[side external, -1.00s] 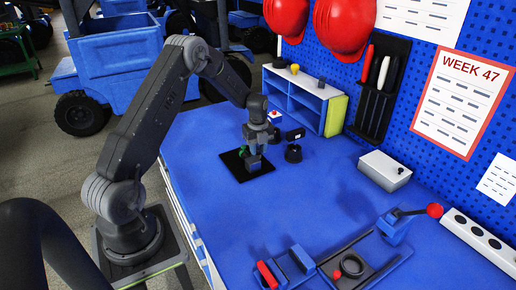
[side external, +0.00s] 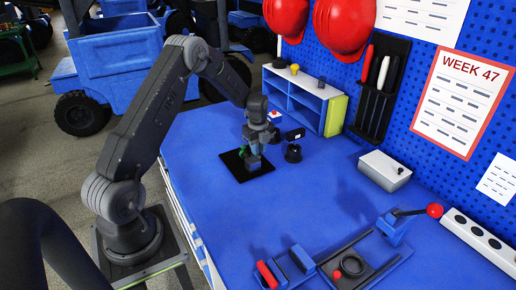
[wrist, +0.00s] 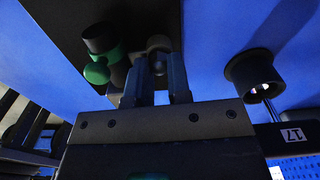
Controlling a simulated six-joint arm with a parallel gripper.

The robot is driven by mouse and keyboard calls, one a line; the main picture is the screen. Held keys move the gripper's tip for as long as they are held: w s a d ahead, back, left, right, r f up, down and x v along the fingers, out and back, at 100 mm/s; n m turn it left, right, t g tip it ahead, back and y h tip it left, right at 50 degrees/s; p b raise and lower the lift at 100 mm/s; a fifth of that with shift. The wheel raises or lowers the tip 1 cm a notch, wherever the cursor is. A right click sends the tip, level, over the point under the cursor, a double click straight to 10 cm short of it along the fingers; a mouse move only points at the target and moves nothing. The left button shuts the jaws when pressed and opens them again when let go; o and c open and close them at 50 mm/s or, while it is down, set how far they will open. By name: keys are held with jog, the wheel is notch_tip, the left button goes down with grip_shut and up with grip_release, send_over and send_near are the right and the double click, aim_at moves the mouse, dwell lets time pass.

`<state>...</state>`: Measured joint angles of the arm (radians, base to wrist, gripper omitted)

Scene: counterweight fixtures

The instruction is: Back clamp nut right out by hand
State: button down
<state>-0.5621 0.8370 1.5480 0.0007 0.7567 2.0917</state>
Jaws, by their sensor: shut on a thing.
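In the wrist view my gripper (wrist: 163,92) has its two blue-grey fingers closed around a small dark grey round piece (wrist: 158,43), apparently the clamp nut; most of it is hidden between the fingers. Beside it, to the left, stand a black post with a green collar (wrist: 103,42) and a green knob (wrist: 97,73). All this is over a black base plate (wrist: 65,15). The nut itself is too small to make out there.
A black cup-shaped piece (side external: 293,154) stands close right of the plate. A blue shelf (side external: 304,98) is behind. The bench middle is clear.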

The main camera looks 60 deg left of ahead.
jog(key=n, duration=0.6)
jog(key=shift+w, duration=0.1)
jog(key=n, duration=0.5)
jog(key=shift+w+a+n, duration=0.1)
jog(key=shift+n, duration=0.3)
jog(key=n, duration=0.5)
jog(key=shift+a+n, duration=0.1)
jog(key=shift+n, duration=0.2)
jog(key=n, duration=0.5)
jog(key=shift+a, duration=0.1)
jog(key=n, duration=0.5)
jog(key=shift+a+n, duration=0.1)
jog(key=shift+n, duration=0.3)
jog(key=n, duration=0.6)
jog(key=shift+s, duration=0.2)
jog(key=n, duration=0.5)
jog(key=shift+s+n, duration=0.1)
jog(key=shift+n, duration=0.3)
jog(key=n, duration=0.5)
jog(key=shift+n, duration=0.3)
